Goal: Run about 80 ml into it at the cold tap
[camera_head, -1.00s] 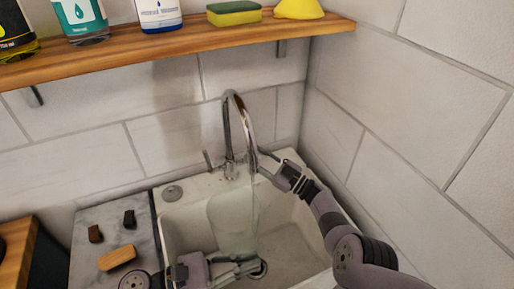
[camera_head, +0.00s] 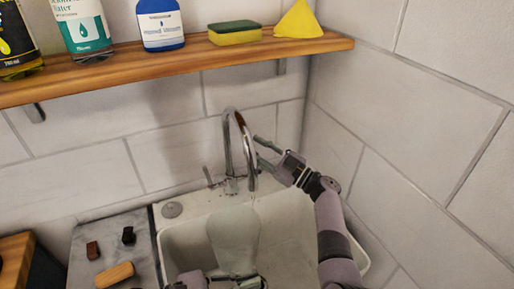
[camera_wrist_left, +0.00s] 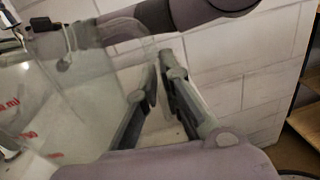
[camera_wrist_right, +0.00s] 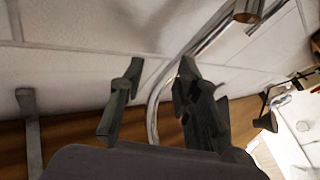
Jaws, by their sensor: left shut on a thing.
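A clear glass vessel (camera_head: 234,238) is under the spout of the chrome tap (camera_head: 229,150), over the sink. Its glass with red markings fills the left of the left wrist view (camera_wrist_left: 50,110). My left gripper (camera_head: 250,282) is shut on the vessel, low in the head view; its fingers (camera_wrist_left: 158,80) show nearly together beside the glass. My right gripper (camera_head: 261,151) is just right of the spout, fingers apart; in the right wrist view (camera_wrist_right: 155,85) the tap's tube passes behind them. A tap lever (camera_head: 209,178) stands left of the spout. Water flow and level cannot be made out.
The white sink (camera_head: 290,222) has walls behind and to its right. A wooden shelf (camera_head: 180,70) above holds several bottles, a sponge (camera_head: 235,34) and a yellow cloth (camera_head: 299,20). A grey counter (camera_head: 85,268) with small blocks is at left.

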